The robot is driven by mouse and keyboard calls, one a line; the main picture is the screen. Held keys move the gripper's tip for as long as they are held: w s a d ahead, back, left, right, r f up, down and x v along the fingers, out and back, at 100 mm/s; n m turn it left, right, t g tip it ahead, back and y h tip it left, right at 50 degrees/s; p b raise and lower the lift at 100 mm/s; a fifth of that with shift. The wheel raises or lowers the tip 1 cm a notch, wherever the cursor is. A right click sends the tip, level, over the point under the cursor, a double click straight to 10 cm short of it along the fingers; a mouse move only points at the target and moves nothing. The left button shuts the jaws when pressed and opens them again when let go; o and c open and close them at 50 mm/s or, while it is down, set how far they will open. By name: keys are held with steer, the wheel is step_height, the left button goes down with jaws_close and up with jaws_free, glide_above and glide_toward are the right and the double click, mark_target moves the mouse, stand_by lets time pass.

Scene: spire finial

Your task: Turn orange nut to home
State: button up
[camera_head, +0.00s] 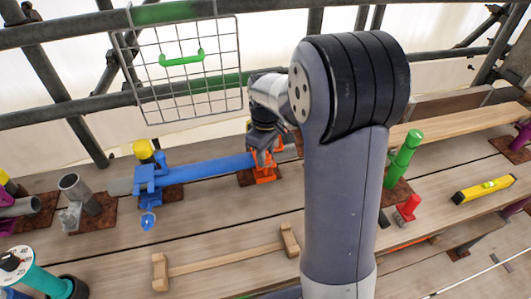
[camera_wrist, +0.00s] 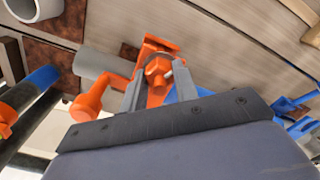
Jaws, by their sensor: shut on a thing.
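The orange nut (camera_wrist: 158,70) shows in the wrist view between my gripper's two grey fingers, at the middle of an orange fitting (camera_wrist: 160,46). My gripper (camera_wrist: 156,82) is shut on the nut. In the head view my gripper (camera_head: 262,150) points down at the orange fitting (camera_head: 263,170), which stands on a brown plate near the right end of a blue bar. The fingers and arm hide most of the nut there. An orange rounded part (camera_wrist: 90,102) sticks out to the left in the wrist view.
A blue bar (camera_head: 205,168) runs left to a blue clamp (camera_head: 150,180). A wire basket (camera_head: 185,75) hangs behind. A green post (camera_head: 402,158), a red part (camera_head: 408,207) and a yellow level (camera_head: 484,189) stand or lie at right. A wooden piece (camera_head: 225,260) lies in front.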

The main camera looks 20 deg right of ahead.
steer(key=m, duration=1.2)
steer(key=shift+m, duration=0.4)
stand_by(0.3)
steer(key=o, duration=1)
steer(key=shift+c, duration=0.2)
step_height(320, 180, up, 11)
steer(key=shift+f+b, duration=0.1)
steer(key=shift+b, duration=0.4)
